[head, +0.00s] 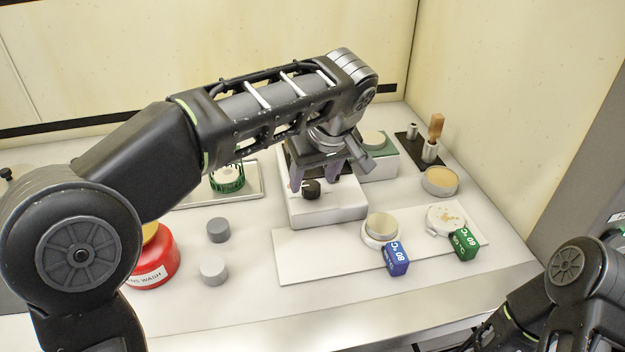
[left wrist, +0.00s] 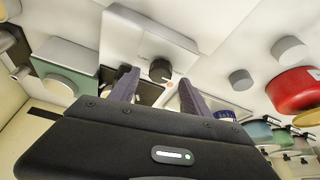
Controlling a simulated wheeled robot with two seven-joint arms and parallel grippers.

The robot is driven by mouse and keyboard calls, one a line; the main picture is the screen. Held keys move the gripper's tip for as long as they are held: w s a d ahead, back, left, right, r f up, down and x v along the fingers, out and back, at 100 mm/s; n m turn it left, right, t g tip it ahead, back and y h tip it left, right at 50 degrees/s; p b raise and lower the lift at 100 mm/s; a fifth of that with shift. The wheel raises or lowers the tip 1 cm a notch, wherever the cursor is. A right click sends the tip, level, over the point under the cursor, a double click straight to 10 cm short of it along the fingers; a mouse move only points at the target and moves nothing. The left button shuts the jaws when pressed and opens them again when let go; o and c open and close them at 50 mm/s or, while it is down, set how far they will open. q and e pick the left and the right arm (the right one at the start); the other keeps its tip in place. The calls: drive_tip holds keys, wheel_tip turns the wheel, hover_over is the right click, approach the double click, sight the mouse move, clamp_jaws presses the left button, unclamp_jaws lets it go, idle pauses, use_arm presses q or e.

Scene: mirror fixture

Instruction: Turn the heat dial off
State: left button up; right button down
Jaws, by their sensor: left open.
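The heat dial (head: 311,189) is a small black knob on the front of a white hot plate unit (head: 335,212). My left gripper (head: 318,178) is open above the front of the unit. In the left wrist view the left gripper's fingers (left wrist: 157,88) spread to either side of the dial, and I cannot tell whether they touch it. My right arm shows at the lower right of the head view, but its fingers are not visible.
A white board (head: 340,262) holds round dishes and blue (head: 396,259) and green (head: 464,243) labelled blocks. A red wash container (head: 155,262) and grey cylinders (head: 214,269) stand to the left.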

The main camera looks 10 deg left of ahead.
use_arm(q)
drive_tip(key=p+v, duration=0.2)
drive_tip(key=v, duration=0.3)
drive_tip(key=shift+s+d+r+p, duration=0.1)
drive_tip(key=shift+s+r+p, duration=0.05)
drive_tip(key=shift+r+p, duration=0.2)
